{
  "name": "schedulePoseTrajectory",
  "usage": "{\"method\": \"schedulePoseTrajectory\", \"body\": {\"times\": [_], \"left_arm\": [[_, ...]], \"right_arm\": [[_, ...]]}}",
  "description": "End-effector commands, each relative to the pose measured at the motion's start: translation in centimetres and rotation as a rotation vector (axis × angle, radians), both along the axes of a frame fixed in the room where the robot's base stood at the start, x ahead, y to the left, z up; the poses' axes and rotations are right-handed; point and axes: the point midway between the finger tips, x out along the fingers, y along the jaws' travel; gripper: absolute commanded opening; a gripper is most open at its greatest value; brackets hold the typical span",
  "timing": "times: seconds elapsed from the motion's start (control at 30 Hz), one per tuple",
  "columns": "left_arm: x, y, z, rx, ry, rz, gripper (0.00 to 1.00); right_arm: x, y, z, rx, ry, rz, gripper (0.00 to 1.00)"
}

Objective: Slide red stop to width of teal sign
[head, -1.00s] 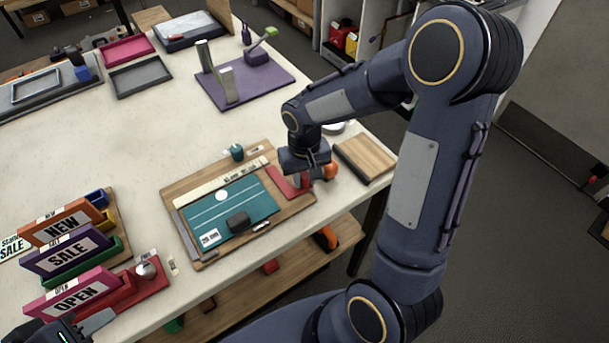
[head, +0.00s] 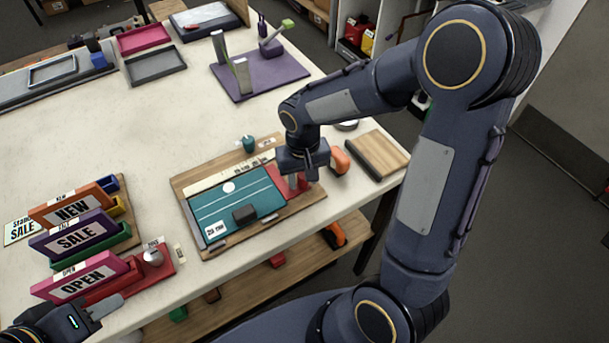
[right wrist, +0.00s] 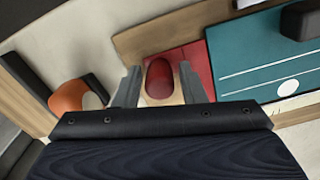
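The teal sign (head: 215,215) lies flat on a wooden board with a dark block on it. The red stop (head: 277,172) lies at its right end, its edge against or very close to the sign; the exact contact is unclear. In the right wrist view, the stop's dark red knob (right wrist: 160,78) stands between my right gripper's (right wrist: 162,82) fingers, with a gap on each side. In the head view my right gripper (head: 298,184) is low over the stop and hides part of it. My left gripper (head: 112,305) is at the lower left, beside the red base of the OPEN sign; its opening is unclear.
A pale ruler strip (head: 225,172) runs along the board's back edge. An orange object (head: 340,160) and a wooden block (head: 375,153) are right of the board. A purple stand (head: 262,77) is behind. NEW, SALE and OPEN signs (head: 75,238) stand at left.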

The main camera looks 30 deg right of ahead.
Motion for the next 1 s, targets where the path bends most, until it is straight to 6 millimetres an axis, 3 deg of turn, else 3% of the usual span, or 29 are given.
{"method": "schedulePoseTrajectory", "body": {"times": [0.37, 0.8, 1.0], "left_arm": [[0.0, 0.0, 0.0, 0.0, 0.0, 0.0, 0.36], [0.0, 0.0, -0.4, 0.0, 0.0, 0.0, 0.36], [0.0, 0.0, -0.4, 0.0, 0.0, 0.0, 0.36]], "right_arm": [[0.0, 0.0, 0.2, 0.0, -0.001, -0.001, 0.46], [0.1, 0.0, 6.7, 0.001, -0.004, -0.001, 0.46], [0.0, 0.0, 7.8, 0.001, -0.001, 0.0, 0.46]]}}
